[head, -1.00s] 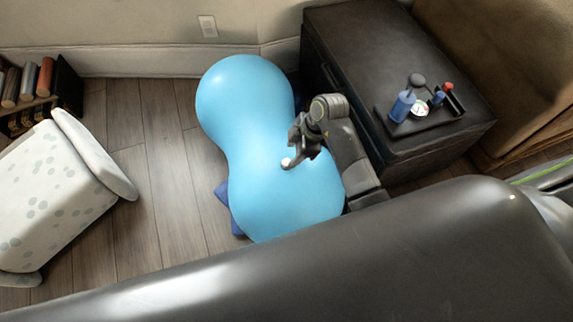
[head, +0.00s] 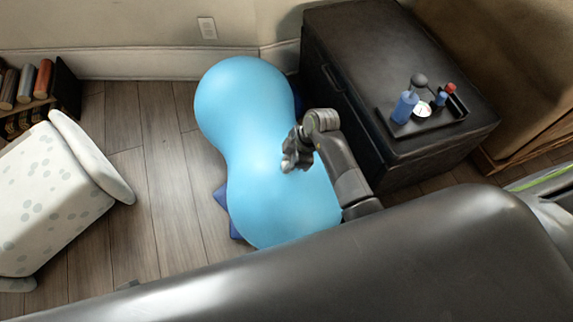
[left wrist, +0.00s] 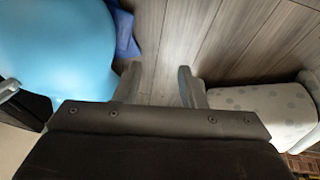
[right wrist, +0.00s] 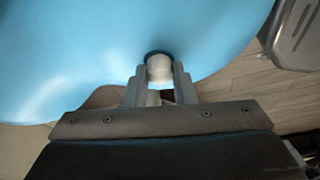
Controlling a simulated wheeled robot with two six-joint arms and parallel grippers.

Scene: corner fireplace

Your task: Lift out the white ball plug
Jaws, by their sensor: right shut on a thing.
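The large blue peanut-shaped ball (head: 243,95) lies on the floor. In the right wrist view the white plug (right wrist: 160,70) shows between my right gripper's fingers, in front of a dark round opening in the ball (right wrist: 80,50). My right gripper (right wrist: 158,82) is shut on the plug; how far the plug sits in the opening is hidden. In the head view my right gripper (head: 288,165) is low over the ball's near part, largely covering the plug. My left gripper (left wrist: 158,82) is open and empty, with floor beyond its fingers.
A dark storage ottoman (head: 345,35) with a tray (head: 393,127) of small items stands right of the ball. A spotted white seat (head: 45,200) and a bookshelf (head: 66,88) are at the left. Wood floor (head: 165,180) between seat and ball is clear.

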